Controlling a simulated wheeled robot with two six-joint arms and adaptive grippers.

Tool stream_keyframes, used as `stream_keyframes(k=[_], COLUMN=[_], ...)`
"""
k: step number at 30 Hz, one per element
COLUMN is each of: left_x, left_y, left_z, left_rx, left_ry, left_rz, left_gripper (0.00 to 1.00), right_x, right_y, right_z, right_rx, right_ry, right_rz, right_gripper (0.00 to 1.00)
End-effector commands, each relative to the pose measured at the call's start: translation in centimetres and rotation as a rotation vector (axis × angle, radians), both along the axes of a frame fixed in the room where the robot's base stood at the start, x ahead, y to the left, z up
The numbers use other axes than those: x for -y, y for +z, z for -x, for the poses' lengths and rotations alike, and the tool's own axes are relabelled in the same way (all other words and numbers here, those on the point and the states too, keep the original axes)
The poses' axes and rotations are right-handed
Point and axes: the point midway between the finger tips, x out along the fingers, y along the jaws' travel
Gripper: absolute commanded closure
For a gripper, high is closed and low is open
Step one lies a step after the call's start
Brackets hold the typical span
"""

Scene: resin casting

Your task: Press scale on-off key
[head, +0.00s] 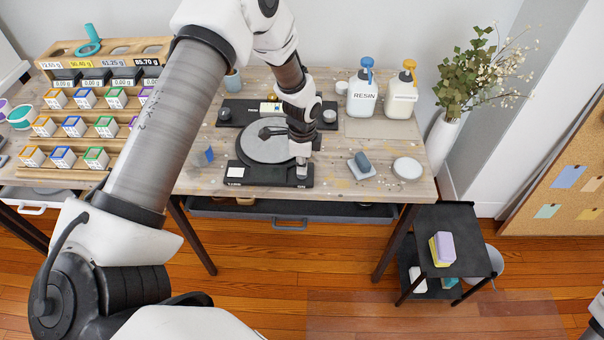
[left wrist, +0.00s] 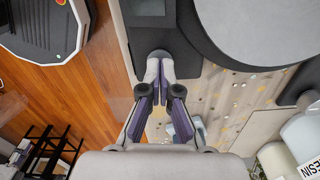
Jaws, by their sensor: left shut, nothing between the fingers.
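The scale has a black body (head: 270,181) with a round grey plate (head: 262,150) and a pale display (head: 235,172) at the left of its front strip. It stands near the table's front edge. My left gripper (head: 301,172) is shut and empty, pointing down at the right end of that strip. In the left wrist view its closed fingertips (left wrist: 160,66) are over the black strip (left wrist: 150,36), beside a dark rounded shape at its end. The fingers hide the on-off key, and I cannot tell whether they touch it.
A resin bottle (head: 362,98) and a second pump bottle (head: 401,97) stand back right. A small blue-grey block on a dish (head: 361,168) and a round white dish (head: 407,168) lie right of the scale. A rack with cubes (head: 85,125) fills the left.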

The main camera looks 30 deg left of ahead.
Motion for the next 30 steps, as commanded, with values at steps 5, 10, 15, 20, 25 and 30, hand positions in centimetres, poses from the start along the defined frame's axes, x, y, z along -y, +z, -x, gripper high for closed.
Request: stream_keyframes(k=[5,10,15,20,25,30], left_x=[0.0,0.0,0.0,0.0,0.0,0.0], left_y=[-0.5,-0.8,-1.1,-1.2,0.1,2.3], left_z=[0.0,0.0,0.0,0.0,0.0,0.0], left_rx=[0.0,0.0,0.0,0.0,0.001,0.001], left_ry=[0.0,0.0,0.0,0.0,0.0,0.0], left_rz=[0.0,0.0,0.0,0.0,0.0,0.0], left_gripper=[1.0,1.0,1.0,1.0,1.0,1.0], right_x=[0.0,0.0,0.0,0.0,0.0,0.0], right_y=[-0.3,-0.5,-0.7,-0.8,0.4,2.2], right_z=[0.0,0.0,0.0,0.0,0.0,0.0], right_rx=[0.0,0.0,0.0,0.0,0.0,0.0], right_ry=[0.0,0.0,0.0,0.0,0.0,0.0], right_rz=[0.0,0.0,0.0,0.0,0.0,0.0], right_gripper=[0.6,0.6,0.6,0.6,0.6,0.6])
